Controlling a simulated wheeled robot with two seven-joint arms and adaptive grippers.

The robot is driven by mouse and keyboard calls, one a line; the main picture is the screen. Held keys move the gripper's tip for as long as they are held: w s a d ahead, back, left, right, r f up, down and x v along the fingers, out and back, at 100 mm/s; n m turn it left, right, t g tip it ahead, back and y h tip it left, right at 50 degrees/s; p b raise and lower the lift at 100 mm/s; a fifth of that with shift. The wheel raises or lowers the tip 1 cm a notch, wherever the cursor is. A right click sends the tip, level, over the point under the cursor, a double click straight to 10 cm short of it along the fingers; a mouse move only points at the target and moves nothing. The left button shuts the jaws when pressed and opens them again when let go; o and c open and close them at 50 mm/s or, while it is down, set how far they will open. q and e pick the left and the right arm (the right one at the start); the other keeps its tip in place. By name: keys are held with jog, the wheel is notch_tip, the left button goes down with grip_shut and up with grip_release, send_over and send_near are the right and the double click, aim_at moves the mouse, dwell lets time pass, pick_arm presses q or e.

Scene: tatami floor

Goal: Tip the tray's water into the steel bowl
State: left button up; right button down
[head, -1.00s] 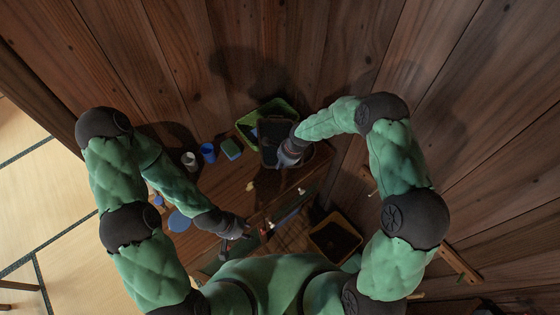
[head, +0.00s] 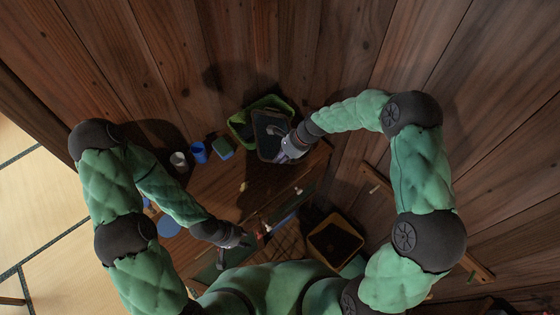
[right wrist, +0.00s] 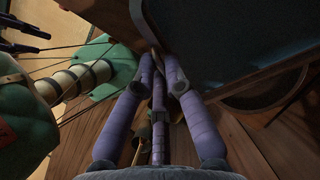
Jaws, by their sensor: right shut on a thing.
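A dark rectangular tray (head: 268,122) is at the back of the work surface in the head view. My right gripper (head: 280,144) is shut on its near right edge. In the right wrist view the tray (right wrist: 143,14) fills the top right, with its edge at the gripper's fingertips (right wrist: 158,62). Its inside looks dark blue; I cannot tell water from tray floor. A dark round-rimmed vessel (right wrist: 262,94) shows under the tray, possibly the steel bowl; the head view does not show it clearly. My left gripper (head: 238,252) is low over the front; its jaw state is unclear.
A green bin (head: 238,128) stands behind and left of the tray. A dark yellow-rimmed box (head: 335,238) is at front right. Wooden wall boards rise behind.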

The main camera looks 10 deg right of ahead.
jog(key=shift+d+r+y+b, duration=0.2)
jog(key=shift+d+y+b, duration=0.3)
jog(key=shift+b, duration=1.05)
jog(key=b, duration=0.1)
jog(key=d+y+b, duration=0.1)
jog(key=shift+w+r+y+b, duration=0.1)
jog(key=shift+r+y+b, duration=0.1)
jog(key=shift+y+b, duration=0.1)
jog(key=shift+d+r+y+b, duration=0.2)
jog(key=shift+d+y+b, duration=0.35)
jog(key=shift+b, duration=0.35)
jog(key=shift+d+r+y+b, duration=0.4)
jog(key=shift+d+y+b, duration=0.15)
jog(key=shift+y, duration=0.3)
jog(key=shift+r, duration=0.1)
